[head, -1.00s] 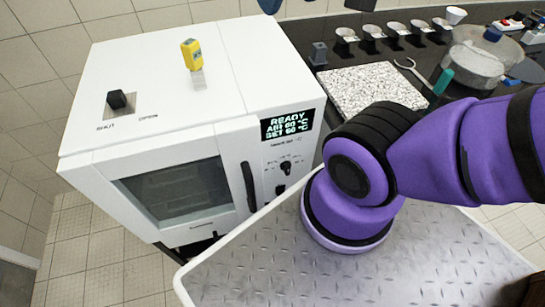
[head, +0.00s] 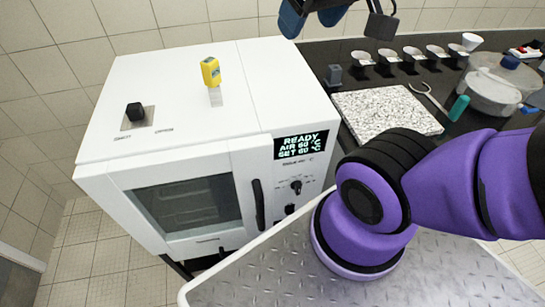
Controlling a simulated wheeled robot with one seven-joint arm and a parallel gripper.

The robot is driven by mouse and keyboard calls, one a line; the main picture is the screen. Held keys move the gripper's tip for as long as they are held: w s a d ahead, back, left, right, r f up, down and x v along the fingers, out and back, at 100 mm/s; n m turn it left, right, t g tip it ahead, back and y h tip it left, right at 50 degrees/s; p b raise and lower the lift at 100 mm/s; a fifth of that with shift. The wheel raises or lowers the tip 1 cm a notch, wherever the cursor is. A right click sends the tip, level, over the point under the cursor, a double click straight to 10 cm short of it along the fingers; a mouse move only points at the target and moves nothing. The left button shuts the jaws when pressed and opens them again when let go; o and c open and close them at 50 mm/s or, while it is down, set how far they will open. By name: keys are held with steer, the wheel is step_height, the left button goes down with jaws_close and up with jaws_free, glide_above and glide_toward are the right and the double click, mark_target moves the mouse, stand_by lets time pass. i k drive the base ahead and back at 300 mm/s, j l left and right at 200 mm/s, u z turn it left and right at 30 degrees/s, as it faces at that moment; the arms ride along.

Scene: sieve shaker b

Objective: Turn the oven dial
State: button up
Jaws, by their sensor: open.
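The white oven (head: 125,160) stands left of centre with its glass door (head: 188,207) shut. Its front panel has a lit display (head: 300,146) reading READY, with air and set temperatures that look like 60 °C. Below it are a small black dial (head: 296,187) and a second black knob (head: 290,209), partly hidden by the tray edge. A black vertical door handle (head: 258,204) is left of them. My gripper (head: 335,22) shows only in part at the top edge, its dark blue-grey parts apart, open and empty. It is above and behind the oven, well away from the dial.
My purple arm fills the right, close beside the panel.

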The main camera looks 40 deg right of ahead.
mark_target(296, 185)
steer(key=k+j, duration=0.15)
steer(key=j, duration=0.3)
steer(key=k+j+z, duration=0.15)
steer(key=j, duration=0.25)
steer(key=k+j, duration=0.2)
steer(key=j, duration=0.2)
steer(key=k+j+z, duration=0.1)
steer(key=j, duration=0.3)
steer(key=k+j+z, duration=0.1)
steer(key=k+j, duration=0.2)
steer(key=j, duration=0.1)
